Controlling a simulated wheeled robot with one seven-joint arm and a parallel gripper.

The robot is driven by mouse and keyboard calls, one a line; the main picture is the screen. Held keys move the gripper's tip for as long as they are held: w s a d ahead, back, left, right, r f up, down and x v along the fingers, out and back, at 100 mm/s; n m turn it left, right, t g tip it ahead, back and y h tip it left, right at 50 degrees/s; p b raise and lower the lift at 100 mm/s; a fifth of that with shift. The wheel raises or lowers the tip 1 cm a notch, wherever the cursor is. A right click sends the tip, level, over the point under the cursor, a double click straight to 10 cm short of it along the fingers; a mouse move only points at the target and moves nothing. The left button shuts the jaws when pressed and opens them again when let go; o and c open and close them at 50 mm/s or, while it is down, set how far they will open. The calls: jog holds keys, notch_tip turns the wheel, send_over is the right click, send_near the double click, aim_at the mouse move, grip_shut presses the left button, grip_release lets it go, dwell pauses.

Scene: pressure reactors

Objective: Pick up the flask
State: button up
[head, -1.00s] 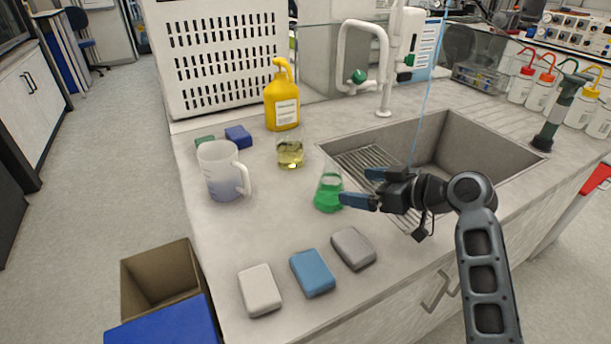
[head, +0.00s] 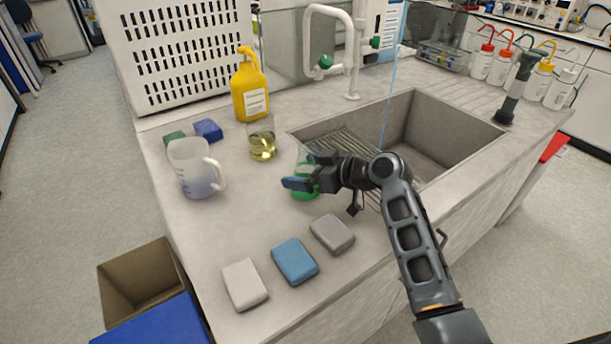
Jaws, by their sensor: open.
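The flask (head: 307,193) is a small clear conical vessel with green liquid. It stands on the grey counter at the left edge of the sink, partly hidden behind my gripper. My gripper (head: 298,172), with blue fingertips, reaches in from the right with its jaws open. The near finger crosses in front of the flask, and the other finger shows behind it, so the flask appears to lie between them. I cannot tell whether either finger touches the glass.
A beaker of yellow liquid (head: 262,141), a plastic jug (head: 192,170) and a yellow pump bottle (head: 249,88) stand behind and left. Three sponges (head: 294,261) lie in front. The sink (head: 448,135) with its tap (head: 352,50) is at right.

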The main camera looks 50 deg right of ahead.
jog(key=c, duration=1.1)
jog(key=shift+r, duration=0.1)
jog(key=shift+c, duration=0.2)
